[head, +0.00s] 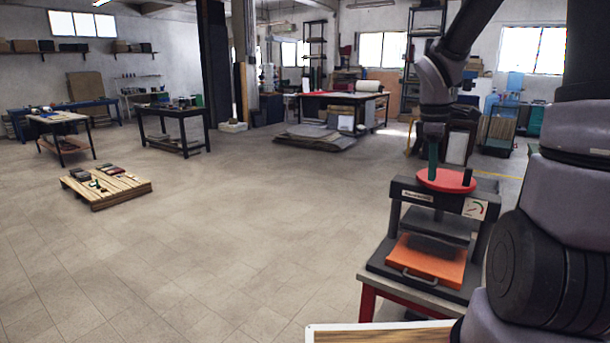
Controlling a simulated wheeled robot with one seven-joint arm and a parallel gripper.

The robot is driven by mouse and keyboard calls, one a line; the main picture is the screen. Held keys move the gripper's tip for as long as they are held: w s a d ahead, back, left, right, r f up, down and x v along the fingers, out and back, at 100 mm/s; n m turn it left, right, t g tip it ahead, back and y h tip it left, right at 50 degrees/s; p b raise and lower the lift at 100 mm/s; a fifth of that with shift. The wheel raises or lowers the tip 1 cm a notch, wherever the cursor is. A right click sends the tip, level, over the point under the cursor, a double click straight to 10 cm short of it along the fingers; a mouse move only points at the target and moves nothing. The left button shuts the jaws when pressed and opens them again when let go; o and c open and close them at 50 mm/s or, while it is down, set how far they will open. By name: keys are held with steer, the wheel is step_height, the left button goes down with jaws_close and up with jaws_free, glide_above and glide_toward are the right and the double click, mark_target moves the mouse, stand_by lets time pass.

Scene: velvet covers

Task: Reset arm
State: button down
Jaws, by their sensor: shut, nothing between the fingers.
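My arm comes down from the upper right of the head view. My gripper (433,164) points downward with its dark green fingers shut and empty. Its tips are at or just above the red disc (450,182) on top of a black press. I cannot tell whether they touch the disc. A dark upright knob (467,177) stands on the disc, right of the fingers. The press (397,212) has a small dial on its front right. An orange plate (428,260) with a grey handle lies at its front, below the upper frame.
The press stands on a small red-legged table (367,304). A white board edge (335,328) shows at the bottom. A low wooden pallet (122,195) with small items lies at left. Workbenches and shelves line the back. The tiled floor (220,240) between is clear.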

steer(key=s+a+r+m+t+y, duration=0.1)
steer(key=s+a+r+m+t, duration=0.2)
steer(key=s+r+m, duration=0.4)
steer(key=s+a+r+m+t+y, duration=0.2)
steer(key=s+a+r+m+t, duration=0.1)
steer(key=s+r+m, duration=0.5)
steer(key=shift+a+r+m+t, duration=0.15)
steer(key=shift+r+m+t, duration=0.1)
steer(key=shift+m+t, duration=0.2)
